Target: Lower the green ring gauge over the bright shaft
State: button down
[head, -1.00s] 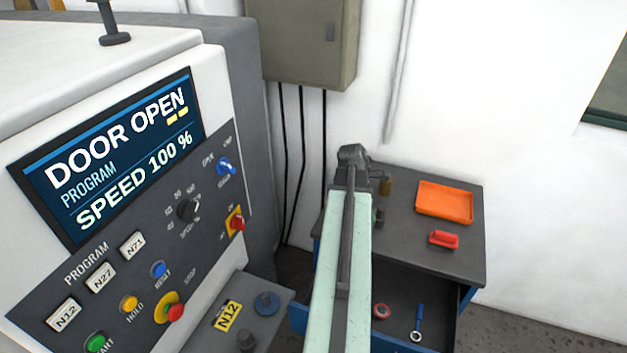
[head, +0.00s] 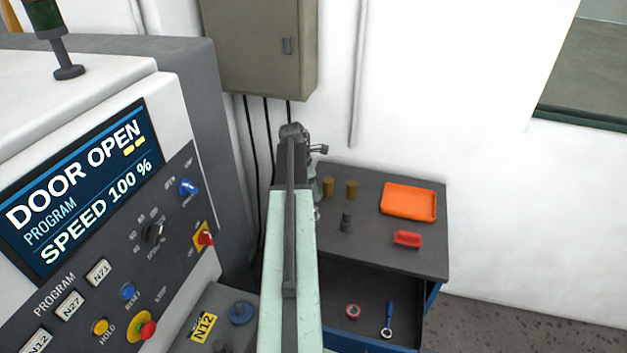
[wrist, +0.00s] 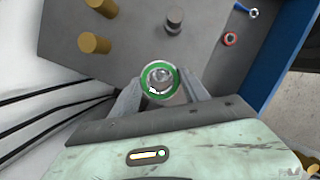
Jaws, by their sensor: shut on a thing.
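The green ring gauge (wrist: 146,77) is in the middle of the wrist view, between the fingertips of my gripper (wrist: 160,86), which is shut on it. A bright, round metal end (wrist: 159,76), apparently the shaft, shows through the ring's opening. I cannot tell whether the ring is above it or around it. In the head view my own arm hides the ring and most of the gripper, and the bright shaft cannot be made out.
The dark cabinet top (head: 385,250) carries brass cylinders (head: 351,189), a dark post (head: 346,222), an orange tray (head: 408,201) and a red block (head: 407,239). Its open drawer holds a red ring (head: 353,311) and a blue-handled tool (head: 389,318). The machine panel (head: 120,230) stands left.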

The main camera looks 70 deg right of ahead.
jog(key=shift+w+d+f+b, duration=0.1)
jog(key=shift+d+b, duration=0.15)
jog(key=shift+b, duration=0.05)
jog(key=shift+f+b, duration=4)
jog(key=shift+b, duration=0.05)
jog(key=shift+f+b, duration=1.5)
jog(key=shift+f, duration=0.05)
jog(key=shift+c, duration=2.3)
grip_release()
jog(key=shift+r, duration=0.1)
jog(key=p+v, duration=0.7)
jog(key=v, duration=0.1)
jog(key=shift+d+p, duration=0.1)
jog(key=shift+p, duration=0.3)
